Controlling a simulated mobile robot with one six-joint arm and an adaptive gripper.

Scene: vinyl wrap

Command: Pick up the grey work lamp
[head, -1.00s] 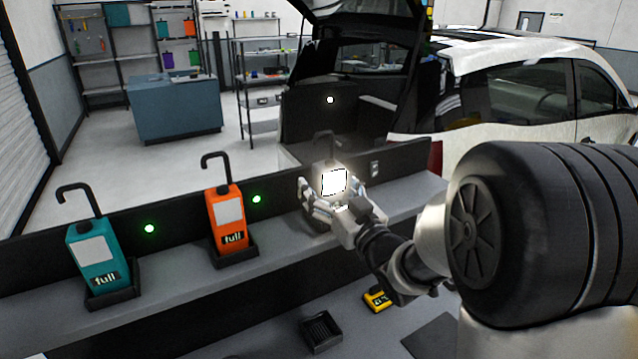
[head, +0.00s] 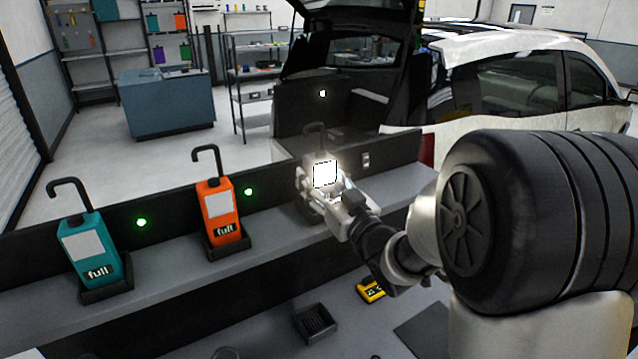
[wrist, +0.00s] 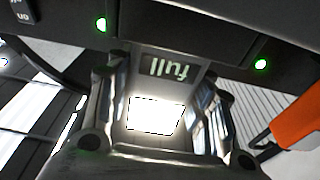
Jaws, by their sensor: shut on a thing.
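The grey work lamp (head: 325,173) stands upright at the shelf's back panel, its front panel glowing bright white and its dark hook on top. My gripper (head: 325,192) is shut on the lamp's body, one finger on each side. In the wrist view the lamp (wrist: 156,115) lies between the two fingers (wrist: 160,95), with its lit panel and an upside-down "full" label showing. The lamp's foot is hidden behind my gripper in the head view, so I cannot tell whether it touches a holder.
An orange lamp (head: 218,205) and a teal lamp (head: 90,247) stand in black holders on the grey shelf (head: 180,270), to the left. A black tray (head: 315,322) and a yellow device (head: 371,290) lie lower down. A white car (head: 500,85) stands behind.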

